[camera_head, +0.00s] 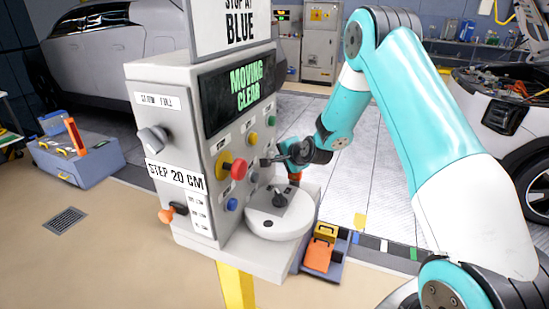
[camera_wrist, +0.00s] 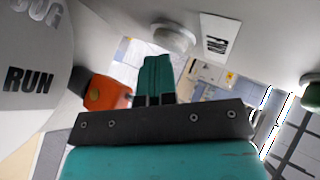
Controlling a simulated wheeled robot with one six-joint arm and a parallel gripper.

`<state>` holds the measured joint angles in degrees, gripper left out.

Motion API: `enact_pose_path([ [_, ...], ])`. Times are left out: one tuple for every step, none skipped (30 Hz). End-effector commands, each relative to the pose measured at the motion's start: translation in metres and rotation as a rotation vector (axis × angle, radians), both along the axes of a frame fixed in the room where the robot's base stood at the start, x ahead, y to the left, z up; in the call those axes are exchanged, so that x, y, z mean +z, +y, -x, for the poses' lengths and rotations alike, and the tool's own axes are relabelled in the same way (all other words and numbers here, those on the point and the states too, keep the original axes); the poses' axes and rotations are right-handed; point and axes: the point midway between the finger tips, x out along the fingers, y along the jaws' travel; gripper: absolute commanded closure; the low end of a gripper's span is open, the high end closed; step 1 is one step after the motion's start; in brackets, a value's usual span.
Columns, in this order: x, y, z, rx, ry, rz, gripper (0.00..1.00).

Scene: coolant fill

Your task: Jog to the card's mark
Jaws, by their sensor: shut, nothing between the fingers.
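The card (camera_head: 235,22) above the console reads "STOP AT BLUE", its top line cut by the frame edge. The console (camera_head: 165,105) has a screen (camera_head: 238,92) reading "MOVING CLEAR" and a label (camera_head: 174,176) reading "STEP 20 CM". A floor strip (camera_head: 383,246) carries coloured marks, including a blue mark (camera_head: 355,238) and a green mark (camera_head: 413,253). My gripper (camera_head: 267,161) is beside the console's button face, above the rounded shelf. In the wrist view its teal fingers (camera_wrist: 155,78) are together and empty, beside an orange-red handle (camera_wrist: 105,93). Whether they touch anything is unclear.
A grey dial (camera_wrist: 28,75) marked "JOG" and "RUN" is close on the left in the wrist view. The console has a red button (camera_head: 239,169), a blue button (camera_head: 232,204) and an orange lever (camera_head: 167,215).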

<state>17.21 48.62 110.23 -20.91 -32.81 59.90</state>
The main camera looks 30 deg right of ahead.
Motion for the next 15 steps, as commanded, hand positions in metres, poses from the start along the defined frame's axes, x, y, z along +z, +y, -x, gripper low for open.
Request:
enact_pose_path([
  [0.0003,0.0004,-0.0003,0.001,-0.001,-0.001,1.00],
  [0.0003,0.0004,-0.0003,0.001,-0.001,-0.001,1.00],
  [0.0003,0.0004,-0.0003,0.001,-0.001,-0.001,1.00],
  [0.0003,0.0004,-0.0003,0.001,-0.001,-0.001,1.00],
  [0.0003,0.0004,-0.0003,0.001,-0.001,-0.001,1.00],
  [0.0003,0.0001,-0.0001,0.001,-0.001,-0.001,1.00],
  [0.0002,-0.0001,0.0002,0.001,-0.001,-0.001,1.00],
  [0.0001,-0.0005,0.0007,0.000,-0.001,0.000,1.00],
  [-0.0001,-0.0012,0.0016,0.000,-0.001,-0.001,1.00],
  [-0.0002,-0.0020,0.0026,0.000,-0.001,-0.001,1.00],
  [-0.0003,-0.0029,0.0037,0.000,-0.001,-0.001,1.00],
  [-0.0004,-0.0044,0.0053,-0.001,0.000,-0.001,1.00],
  [-0.0004,-0.0057,0.0067,-0.001,0.000,0.000,1.00],
  [-0.0003,-0.0068,0.0080,-0.001,-0.001,0.000,1.00],
  [-0.0003,-0.0083,0.0097,-0.001,-0.001,0.000,1.00],
])
